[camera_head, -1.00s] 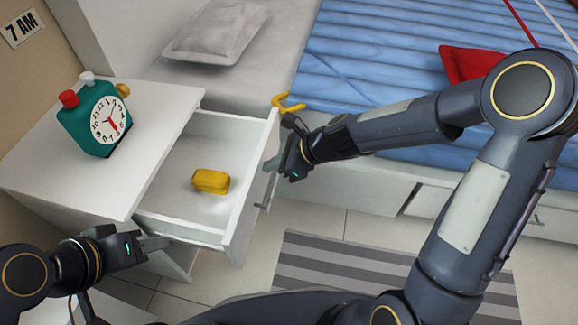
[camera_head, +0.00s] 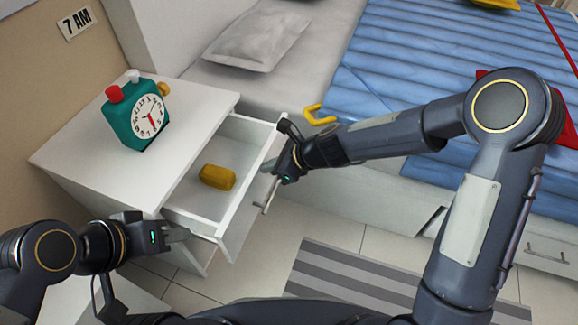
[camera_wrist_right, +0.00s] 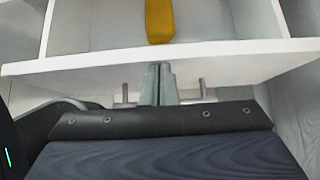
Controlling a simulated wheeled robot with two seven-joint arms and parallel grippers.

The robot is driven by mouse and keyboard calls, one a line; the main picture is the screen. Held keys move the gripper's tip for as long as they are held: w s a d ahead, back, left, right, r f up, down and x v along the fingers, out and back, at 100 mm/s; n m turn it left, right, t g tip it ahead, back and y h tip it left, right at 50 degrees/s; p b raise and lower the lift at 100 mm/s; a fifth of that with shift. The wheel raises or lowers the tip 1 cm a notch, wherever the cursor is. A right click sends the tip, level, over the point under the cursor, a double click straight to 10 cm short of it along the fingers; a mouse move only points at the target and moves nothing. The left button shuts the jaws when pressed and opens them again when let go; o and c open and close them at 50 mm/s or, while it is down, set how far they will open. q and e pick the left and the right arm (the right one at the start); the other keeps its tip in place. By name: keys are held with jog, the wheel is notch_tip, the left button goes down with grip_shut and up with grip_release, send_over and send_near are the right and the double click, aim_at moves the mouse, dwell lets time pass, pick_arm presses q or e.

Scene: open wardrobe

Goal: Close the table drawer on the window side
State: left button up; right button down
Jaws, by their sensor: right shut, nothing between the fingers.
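The white table (camera_head: 85,140) has its top drawer (camera_head: 243,205) partly open. A yellow block-like item (camera_head: 217,177) lies inside and shows in the right wrist view (camera_wrist_right: 158,20). My right gripper (camera_head: 270,170) is at the outside of the drawer front, near its handle (camera_head: 266,196). In the right wrist view its shut fingers (camera_wrist_right: 159,72) meet the drawer front (camera_wrist_right: 220,62), between the handle posts; nothing is held. My left gripper (camera_head: 180,235) is beside the drawer's near corner; its finger gap is unclear.
A teal alarm clock (camera_head: 135,115) stands on the table. A bed with a blue striped cover (camera_head: 400,60) and grey pillow (camera_head: 257,38) lies behind. A yellow hook-shaped item (camera_head: 318,115) is at the bed's edge. A striped rug (camera_head: 345,272) lies on the floor.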

jog(key=w+a+p, duration=0.4)
jog(key=a+p, duration=0.1)
jog(key=a, duration=0.7)
jog(key=shift+w+p, duration=0.25)
jog(key=shift+p, duration=0.15)
jog(key=shift+d, duration=0.1)
